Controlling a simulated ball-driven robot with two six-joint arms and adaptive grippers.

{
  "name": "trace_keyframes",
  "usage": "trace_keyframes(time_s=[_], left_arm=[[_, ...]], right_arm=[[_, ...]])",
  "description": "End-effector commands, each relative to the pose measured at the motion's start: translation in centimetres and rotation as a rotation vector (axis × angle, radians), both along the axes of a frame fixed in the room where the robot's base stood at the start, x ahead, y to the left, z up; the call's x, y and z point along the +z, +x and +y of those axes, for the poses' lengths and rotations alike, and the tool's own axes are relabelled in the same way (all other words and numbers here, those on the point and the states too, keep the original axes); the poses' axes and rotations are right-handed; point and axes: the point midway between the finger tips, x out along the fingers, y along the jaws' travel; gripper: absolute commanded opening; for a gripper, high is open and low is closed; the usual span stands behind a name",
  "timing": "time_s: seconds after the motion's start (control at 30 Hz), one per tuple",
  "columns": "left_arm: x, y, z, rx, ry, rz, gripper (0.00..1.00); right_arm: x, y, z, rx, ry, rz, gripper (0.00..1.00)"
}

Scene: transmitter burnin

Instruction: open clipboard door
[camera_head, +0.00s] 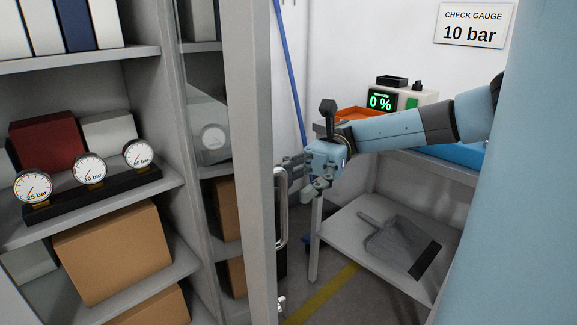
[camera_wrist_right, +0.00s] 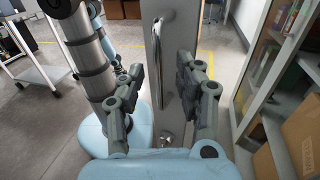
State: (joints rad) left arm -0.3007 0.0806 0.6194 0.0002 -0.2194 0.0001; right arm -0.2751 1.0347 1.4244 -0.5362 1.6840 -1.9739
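The cupboard door is a grey-framed glass door (camera_head: 252,150) standing open, with the shelves to its left showing unobstructed. A curved metal handle (camera_head: 281,205) is on the door's frame. My right gripper (camera_head: 293,172) reaches in from the right beside the handle's upper part. In the right wrist view, its two fingers (camera_wrist_right: 160,75) are apart, and the handle (camera_wrist_right: 157,65) and grey door frame (camera_wrist_right: 172,60) show between them. I see no grip on the handle; whether a finger touches it I cannot tell.
Cupboard shelves (camera_head: 90,212) hold several gauges, including a 10 bar gauge (camera_head: 89,169), and a cardboard box (camera_head: 112,251). Behind my right arm stands a table with an orange tray (camera_head: 362,114); a dustpan (camera_head: 398,243) lies on its lower shelf. A sign (camera_head: 474,25) reads "CHECK GAUGE 10 bar".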

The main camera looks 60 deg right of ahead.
Motion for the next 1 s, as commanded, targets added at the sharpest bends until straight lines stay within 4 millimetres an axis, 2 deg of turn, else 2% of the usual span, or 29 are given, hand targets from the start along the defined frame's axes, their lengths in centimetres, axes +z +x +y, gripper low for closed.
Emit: trace_keyframes(time_s=[0.03, 0.2, 0.4, 1.0], left_arm=[[0.0, 0.0, 0.0, 0.0, 0.0, 0.0, 0.0], [0.0, 0.1, 0.0, 0.0, 0.0, -0.001, 0.0], [0.0, 0.1, -0.1, 0.0, 0.0, -0.001, 0.0], [0.0, 0.1, -0.1, 0.0, -0.001, -0.001, 0.0]], right_arm=[[0.0, 0.1, -1.3, -0.004, -0.002, -0.001, 0.34], [0.1, 0.1, -5.0, -0.005, 0.0, -0.003, 0.34], [0.0, 0.0, -7.4, -0.003, 0.001, -0.003, 0.34], [0.0, -0.1, -7.9, 0.0, 0.001, -0.001, 0.34]])
